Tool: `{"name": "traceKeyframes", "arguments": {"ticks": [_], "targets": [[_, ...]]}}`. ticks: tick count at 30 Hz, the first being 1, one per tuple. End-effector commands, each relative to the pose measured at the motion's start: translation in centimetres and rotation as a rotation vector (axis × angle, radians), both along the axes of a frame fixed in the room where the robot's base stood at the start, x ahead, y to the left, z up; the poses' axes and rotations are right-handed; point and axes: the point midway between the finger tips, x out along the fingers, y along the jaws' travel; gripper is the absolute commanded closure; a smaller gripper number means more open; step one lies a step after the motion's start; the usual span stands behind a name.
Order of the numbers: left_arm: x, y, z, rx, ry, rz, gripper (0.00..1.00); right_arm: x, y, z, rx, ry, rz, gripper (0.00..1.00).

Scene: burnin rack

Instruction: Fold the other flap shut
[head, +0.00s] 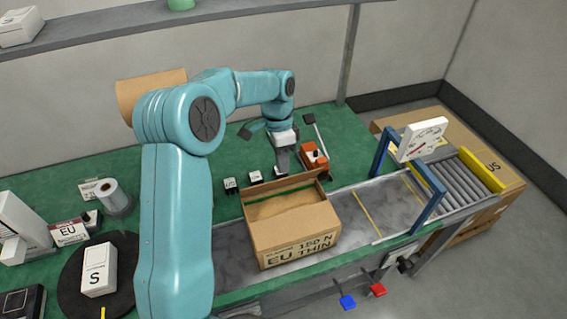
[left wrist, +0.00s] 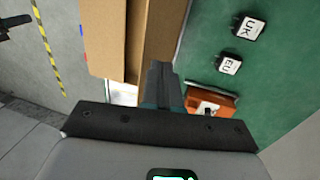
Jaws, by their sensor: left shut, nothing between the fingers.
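An open-topped cardboard box (head: 295,237) marked EU THIN sits on the grey conveyor bed, left of the blue frame. A flap (head: 290,184) stands raised along its far edge. A tan surface (head: 283,206) shows within the top; I cannot tell whether it is a folded flap or the inside. My left gripper (head: 282,170) is shut and empty, pointing down just behind the raised flap. In the left wrist view its fingertips (left wrist: 160,72) are beside the cardboard edge (left wrist: 134,40); contact is unclear. My right gripper is not in view.
Small UK and EU blocks (head: 255,176) and an orange device (head: 313,156) stand on the green table (head: 150,210) behind the box. A blue frame (head: 408,170) with a white panel spans the conveyor to the right. A white S box (head: 98,270) is at left.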

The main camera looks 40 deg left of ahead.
Motion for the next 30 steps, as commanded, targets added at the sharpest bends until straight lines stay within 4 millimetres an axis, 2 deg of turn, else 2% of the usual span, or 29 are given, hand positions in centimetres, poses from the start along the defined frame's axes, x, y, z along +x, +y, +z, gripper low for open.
{"name": "traceKeyframes", "arguments": {"ticks": [5,17,26,30], "targets": [[-0.4,-0.8,-0.3,0.001,-0.001,0.001,1.00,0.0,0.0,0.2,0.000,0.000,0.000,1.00],[-0.4,-0.9,-0.4,0.004,-0.002,0.000,1.00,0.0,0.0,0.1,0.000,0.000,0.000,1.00],[-0.7,-1.5,-0.7,0.062,-0.028,-0.001,1.00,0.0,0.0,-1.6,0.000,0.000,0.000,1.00],[-1.0,-1.9,-1.0,0.105,-0.053,-0.003,1.00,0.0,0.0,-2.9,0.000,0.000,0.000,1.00]]}}
